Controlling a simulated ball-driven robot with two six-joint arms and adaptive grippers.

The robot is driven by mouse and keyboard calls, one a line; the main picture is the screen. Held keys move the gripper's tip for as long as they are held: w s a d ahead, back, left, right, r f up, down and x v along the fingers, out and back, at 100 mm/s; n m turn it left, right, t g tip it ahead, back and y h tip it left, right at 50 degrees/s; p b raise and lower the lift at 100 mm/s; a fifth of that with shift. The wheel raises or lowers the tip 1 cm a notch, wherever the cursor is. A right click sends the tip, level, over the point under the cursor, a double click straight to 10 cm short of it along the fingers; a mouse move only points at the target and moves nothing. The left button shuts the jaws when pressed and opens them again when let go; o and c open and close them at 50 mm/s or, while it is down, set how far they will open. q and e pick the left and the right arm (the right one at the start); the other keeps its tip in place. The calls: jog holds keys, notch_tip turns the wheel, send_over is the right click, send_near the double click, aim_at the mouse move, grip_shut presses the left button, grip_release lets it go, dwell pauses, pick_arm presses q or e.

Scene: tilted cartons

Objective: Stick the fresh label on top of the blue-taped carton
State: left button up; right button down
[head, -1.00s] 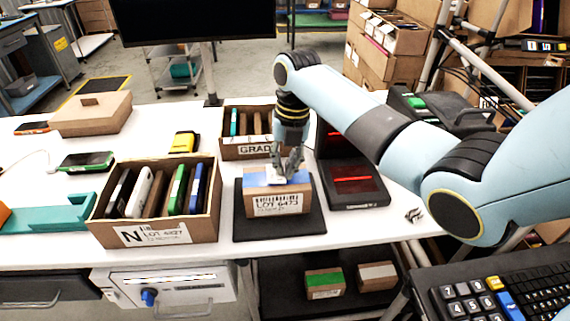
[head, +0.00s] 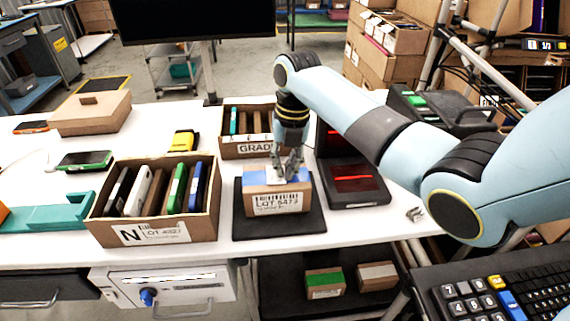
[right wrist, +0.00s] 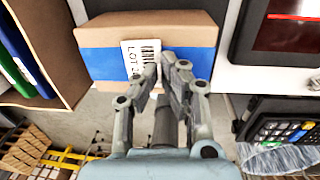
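The blue-taped carton (head: 262,200) stands on a dark square mat (head: 312,222) near the table's front edge, with a printed LOT label on its front side. In the right wrist view the carton (right wrist: 200,28) shows blue tape across its top. A white label (right wrist: 138,56) with a barcode and the letters LOT lies over or just above that tape. My right gripper (head: 288,172) points down at the carton's top. In the wrist view its fingertips (right wrist: 174,62) are close together at the label's right edge; whether they pinch it is unclear. My left gripper is not in view.
A box of upright items marked N (head: 100,230) stands left of the mat. A GRADE box (head: 232,150) is behind the carton, and a dark device with a red line (head: 352,190) is to its right. Two small cartons (head: 325,285) sit on a shelf below.

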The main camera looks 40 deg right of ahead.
jog(key=shift+f, duration=0.1)
dwell(0.3)
jog(key=c, duration=1.4)
grip_release()
notch_tip(320, 180, up, 18)
jog(key=d+p, duration=0.1)
jog(key=p, duration=0.5)
jog(key=shift+s, duration=0.3)
